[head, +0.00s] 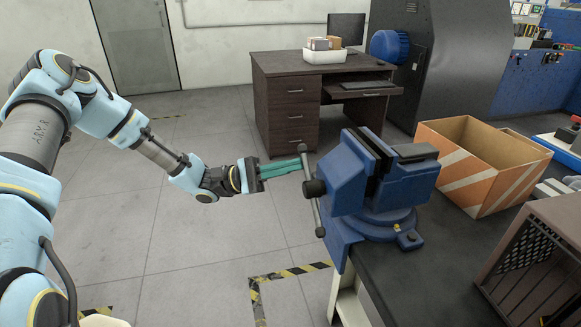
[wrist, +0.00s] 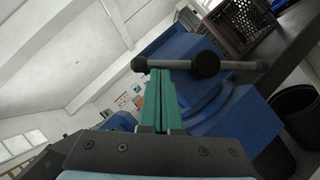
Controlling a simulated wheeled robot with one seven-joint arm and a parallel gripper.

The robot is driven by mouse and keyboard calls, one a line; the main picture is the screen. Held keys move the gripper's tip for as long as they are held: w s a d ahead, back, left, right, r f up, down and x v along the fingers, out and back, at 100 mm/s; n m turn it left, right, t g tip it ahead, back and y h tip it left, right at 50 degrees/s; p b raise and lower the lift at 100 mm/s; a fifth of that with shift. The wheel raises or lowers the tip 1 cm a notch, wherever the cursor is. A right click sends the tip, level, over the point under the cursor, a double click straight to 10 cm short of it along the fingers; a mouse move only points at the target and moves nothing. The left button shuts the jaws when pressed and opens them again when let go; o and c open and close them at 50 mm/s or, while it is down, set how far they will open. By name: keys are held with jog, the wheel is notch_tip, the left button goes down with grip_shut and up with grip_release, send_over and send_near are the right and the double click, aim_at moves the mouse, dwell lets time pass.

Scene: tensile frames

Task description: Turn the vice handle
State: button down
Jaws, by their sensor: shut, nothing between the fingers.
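A blue bench vice (head: 362,185) is mounted at the near left corner of the dark workbench. Its handle (head: 313,192) is a thin grey bar with round ends, running through a dark screw head (head: 315,188) and standing nearly upright in the head view. My gripper (head: 302,165) has green fingers, shut and empty, pointing at the upper part of the handle from the left. In the wrist view the fingers (wrist: 160,75) reach up to the handle (wrist: 180,66), close to one knob end. I cannot tell whether they touch it. The vice (wrist: 190,45) fills the space behind.
An orange-and-white striped box (head: 470,185) and a dark slatted crate (head: 530,260) stand on the workbench right of the vice. A desk (head: 285,85) stands behind. The floor left of the vice is clear, with black-yellow tape markings.

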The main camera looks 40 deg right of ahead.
jog(key=shift+s+a+r+m+t+y+p, duration=0.25)
jog(key=shift+s+r+m+y, duration=0.35)
jog(key=shift+m, duration=0.85)
jog(key=shift+s+a+r+m+t+y+p, duration=0.1)
jog(key=shift+s+r+m+t+y, duration=0.2)
jog(key=shift+r+m+y, duration=0.65)
jog(key=shift+s+a+r+m+t+y+p, duration=0.2)
jog(key=shift+s+r+m+y, duration=0.45)
jog(key=shift+m, duration=1.35)
jog(key=shift+w+f, duration=0.1)
jog(key=shift+f, duration=0.2)
jog(key=shift+w, duration=0.1)
